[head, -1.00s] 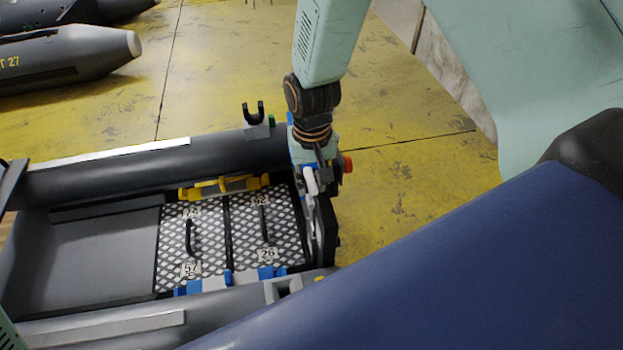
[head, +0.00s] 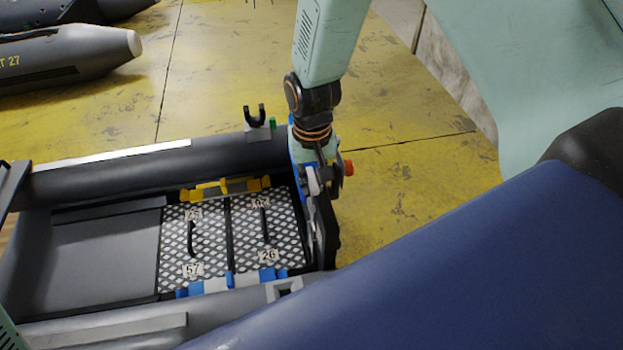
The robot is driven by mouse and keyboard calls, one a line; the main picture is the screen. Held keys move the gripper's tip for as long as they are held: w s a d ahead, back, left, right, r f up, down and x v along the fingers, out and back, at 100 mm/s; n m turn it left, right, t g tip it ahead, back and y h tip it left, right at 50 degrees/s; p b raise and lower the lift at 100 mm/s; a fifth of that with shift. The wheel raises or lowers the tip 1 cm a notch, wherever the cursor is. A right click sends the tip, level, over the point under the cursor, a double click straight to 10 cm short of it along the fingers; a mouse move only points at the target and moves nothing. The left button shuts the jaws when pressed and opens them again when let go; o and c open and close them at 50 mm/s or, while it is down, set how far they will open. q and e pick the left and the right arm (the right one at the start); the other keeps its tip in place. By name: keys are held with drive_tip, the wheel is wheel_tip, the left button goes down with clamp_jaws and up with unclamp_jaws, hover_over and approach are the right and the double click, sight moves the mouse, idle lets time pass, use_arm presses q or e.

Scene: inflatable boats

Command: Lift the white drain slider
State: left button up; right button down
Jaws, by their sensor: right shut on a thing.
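The white drain slider (head: 313,181) is a small pale piece at the boat's right end, on the transom (head: 321,228). It is partly covered by my right gripper (head: 317,168). My right arm comes down from the top, and the gripper points down, shut on the slider. The fingertips are small and partly hidden, and I cannot tell how far the slider stands from its lowest position. My left gripper is not in view.
The grey inflatable boat (head: 150,177) holds checkered floor panels (head: 210,240) with black handles, plus yellow clips (head: 225,188) and blue clips (head: 266,275). A red knob (head: 348,168) sits beside the gripper. Another grey boat (head: 70,55) lies upper left. Yellow floor (head: 400,200) is clear at right.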

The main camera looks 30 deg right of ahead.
drive_tip(key=shift+r+p, duration=1.6)
drive_tip(key=shift+r, duration=0.25)
drive_tip(key=c, duration=1.2)
unclamp_jaws()
drive_tip(key=shift+f, duration=0.15)
drive_tip(key=shift+o, duration=0.2)
wheel_tip(320, 180, up, 3)
drive_tip(key=shift+f+p, duration=0.1)
drive_tip(key=shift+p, duration=1.15)
wheel_tip(320, 180, up, 2)
drive_tip(key=shift+r+p, duration=0.1)
drive_tip(key=shift+p, duration=0.8)
drive_tip(key=shift+r, duration=1.05)
